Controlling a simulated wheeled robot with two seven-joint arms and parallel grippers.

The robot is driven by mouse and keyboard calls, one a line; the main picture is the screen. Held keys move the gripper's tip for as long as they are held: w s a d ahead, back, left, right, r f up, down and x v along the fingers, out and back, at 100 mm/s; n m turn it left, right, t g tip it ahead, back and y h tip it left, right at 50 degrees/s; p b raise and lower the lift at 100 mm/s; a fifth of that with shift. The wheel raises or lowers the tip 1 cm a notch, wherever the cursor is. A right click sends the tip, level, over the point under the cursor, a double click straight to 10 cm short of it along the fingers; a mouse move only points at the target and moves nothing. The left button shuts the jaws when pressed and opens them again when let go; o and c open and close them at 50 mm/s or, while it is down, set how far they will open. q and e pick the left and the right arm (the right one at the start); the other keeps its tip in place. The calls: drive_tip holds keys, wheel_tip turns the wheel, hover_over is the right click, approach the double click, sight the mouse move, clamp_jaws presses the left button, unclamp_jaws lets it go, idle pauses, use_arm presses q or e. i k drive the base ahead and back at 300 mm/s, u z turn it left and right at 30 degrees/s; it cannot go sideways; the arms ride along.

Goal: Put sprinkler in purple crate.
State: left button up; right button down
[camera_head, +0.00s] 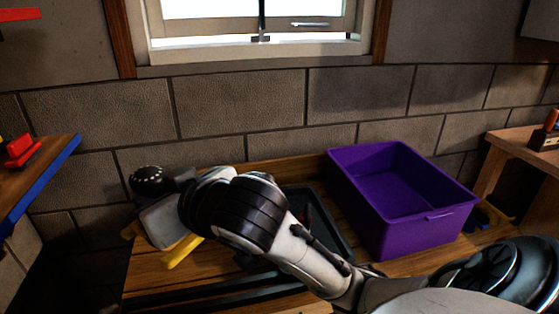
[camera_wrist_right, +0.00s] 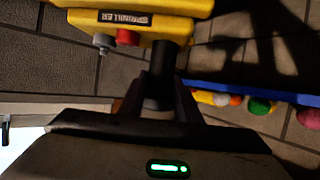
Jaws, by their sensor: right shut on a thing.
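The sprinkler (camera_wrist_right: 185,8) has a yellow body with a dark name label, a red knob, a grey knob and a dark stem. My right gripper (camera_wrist_right: 158,95) is shut on the dark stem in the right wrist view. In the head view, yellow parts of the sprinkler (camera_head: 183,250) show around my right gripper (camera_head: 163,222), with a black dome with white dots above it. My arm hides much of the rest. The purple crate (camera_head: 448,235) stands upright to the right on the wooden bench; its visible inside is empty. My left gripper is out of view.
A dark tray (camera_head: 335,232) lies on the wooden bench (camera_head: 150,280) between my right gripper and the crate, partly behind my arm. A blue-edged shelf (camera_head: 40,180) with a red item stands at left. A wooden table (camera_head: 520,145) stands at right. A brick wall is behind.

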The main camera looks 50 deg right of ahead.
sight(387, 204)
drive_tip(key=k, duration=0.25)
drive_tip(key=z, duration=1.3)
drive_tip(key=i, duration=0.5)
